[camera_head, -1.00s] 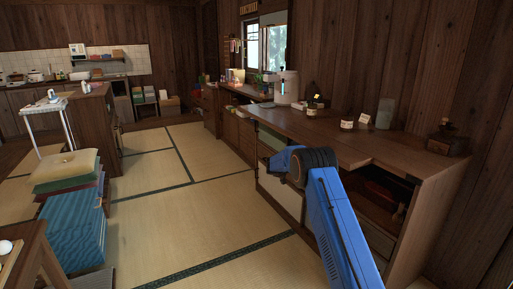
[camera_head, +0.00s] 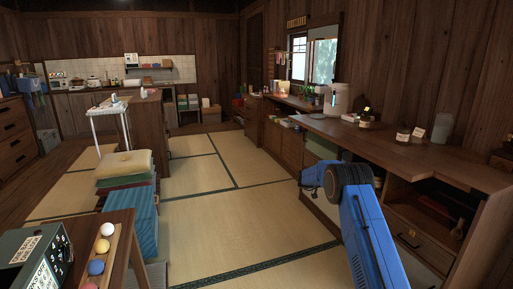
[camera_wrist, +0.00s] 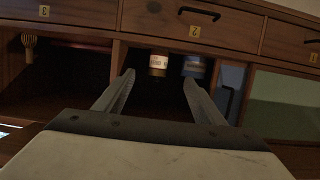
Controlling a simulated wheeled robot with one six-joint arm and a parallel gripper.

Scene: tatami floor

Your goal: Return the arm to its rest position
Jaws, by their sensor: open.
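My blue arm (camera_head: 355,215) reaches up from the bottom right of the head view, bent at a dark round joint. It is in front of the long wooden counter (camera_head: 450,165). My gripper (camera_wrist: 158,80) shows in the wrist view with its two fingers spread apart and nothing between them. The gripper itself is hidden in the head view. Beyond the fingers is a cabinet with numbered drawers (camera_wrist: 180,18) and open compartments. A jar with a pale label (camera_wrist: 158,64) and a dark bluish item (camera_wrist: 194,67) are in the compartment beyond the fingertips.
A wooden table (camera_head: 120,225) with a tray of balls (camera_head: 97,266) and a dark box (camera_head: 30,257) is at lower left. Open tatami floor (camera_head: 230,215) lies between them and the counter.

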